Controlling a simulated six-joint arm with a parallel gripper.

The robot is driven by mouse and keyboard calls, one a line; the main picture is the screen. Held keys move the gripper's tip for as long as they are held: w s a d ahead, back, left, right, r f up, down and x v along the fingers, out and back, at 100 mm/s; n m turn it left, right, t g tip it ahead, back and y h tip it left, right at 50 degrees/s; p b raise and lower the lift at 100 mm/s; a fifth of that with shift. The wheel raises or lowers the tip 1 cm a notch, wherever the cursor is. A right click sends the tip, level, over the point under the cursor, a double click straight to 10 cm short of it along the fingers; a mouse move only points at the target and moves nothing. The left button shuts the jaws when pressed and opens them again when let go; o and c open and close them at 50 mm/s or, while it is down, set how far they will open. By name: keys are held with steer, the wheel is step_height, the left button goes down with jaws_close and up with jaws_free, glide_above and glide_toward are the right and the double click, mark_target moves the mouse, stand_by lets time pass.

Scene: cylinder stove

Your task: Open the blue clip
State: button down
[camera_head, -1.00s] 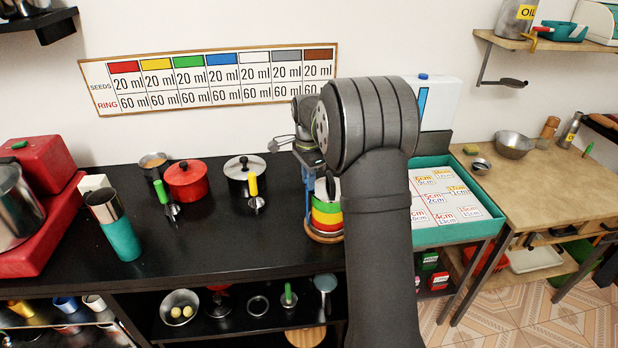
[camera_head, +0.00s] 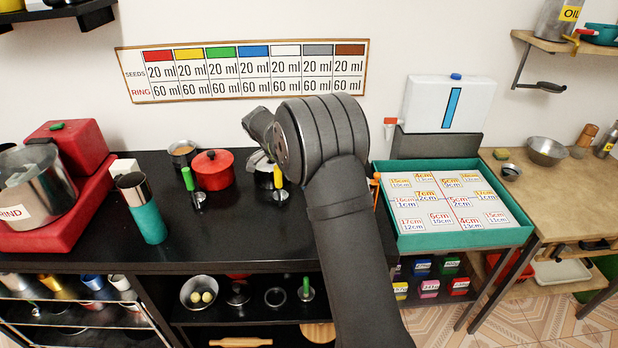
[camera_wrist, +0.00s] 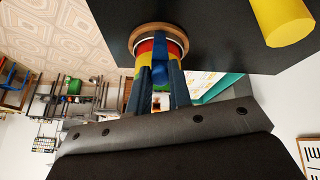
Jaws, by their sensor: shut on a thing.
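In the wrist view, a round stack of red, yellow and green bands (camera_wrist: 176,50) has a wooden rim (camera_wrist: 148,32). The blue clip (camera_wrist: 158,70) sits at the side of this stack. My gripper (camera_wrist: 160,80) has one dark blue finger on each side of the clip and is shut on it. Whether the clip's latch is open or closed is too small to tell. In the head view my arm hides the stack, the clip and the fingers.
On the black counter (camera_head: 240,237) stand a red pot (camera_head: 212,172), a lidded silver pot (camera_head: 264,170), a teal cylinder (camera_head: 148,217) and a red grinder (camera_head: 75,150). A teal tray (camera_head: 455,242) stands right of my arm. A yellow cylinder (camera_wrist: 280,20) shows in the wrist view.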

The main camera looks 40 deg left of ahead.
steer(key=shift+s+a+f, duration=0.3)
steer(key=shift+s+f, duration=0.05)
steer(key=c, duration=1.3)
jaws_free()
steer(key=v, duration=1.7)
steer(key=shift+r, duration=0.2)
steer(key=shift+c, duration=0.2)
